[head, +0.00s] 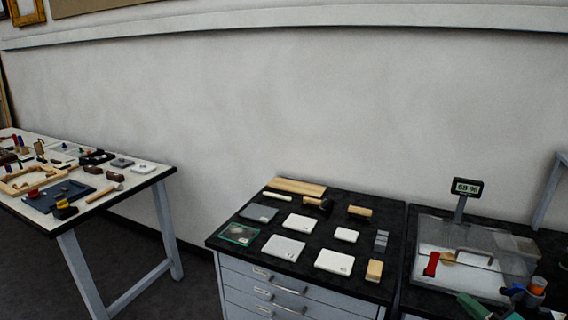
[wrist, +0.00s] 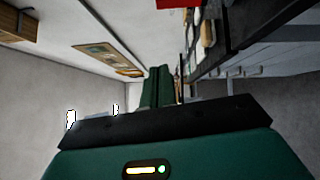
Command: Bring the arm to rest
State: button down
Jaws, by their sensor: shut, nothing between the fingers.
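My gripper (wrist: 159,72) shows in the wrist view as two green fingers side by side, pressed together with nothing between them. They reach out past a dark bar on the green gripper body. The gripper is in free air, with a drawer cabinet (wrist: 245,64) to its right and a wall to its left. I cannot make out my gripper for certain in the head view.
In the head view, a black-topped drawer cabinet (head: 225,241) holds flat tiles and small blocks. A clear-lidded case (head: 500,240) stands right of it beside a display (head: 467,187). A cluttered table (head: 150,179) is at left. Floor between is clear.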

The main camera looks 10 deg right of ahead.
jog(key=a+r+n+g+y, duration=0.15)
jog(key=a+n+g, duration=0.45)
jog(key=a+n, duration=0.6)
jog(key=a+r+n+g+y, duration=0.1)
jog(key=a+n+g+y, duration=0.2)
jog(key=a+n+g, duration=0.6)
jog(key=s+a+r+n+t+h, duration=0.1)
jog(key=s+a+r+n+h, duration=0.1)
jog(key=n, duration=0.7)
jog(key=s+a+r+n+h, duration=0.3)
jog(key=a+n, duration=0.4)
jog(key=n, duration=0.3)
jog(key=s+a+r+n+t+h, duration=0.1)
jog(key=s+a+r+n+h, duration=0.1)
jog(key=n, duration=0.7)
jog(key=shift+s+a+r+t+h, duration=0.3)
jog(key=shift+s+a+h, duration=0.6)
jog(key=shift+a, duration=0.25)
jog(key=shift+w+d, duration=0.1)
jog(key=shift+d, duration=0.1)
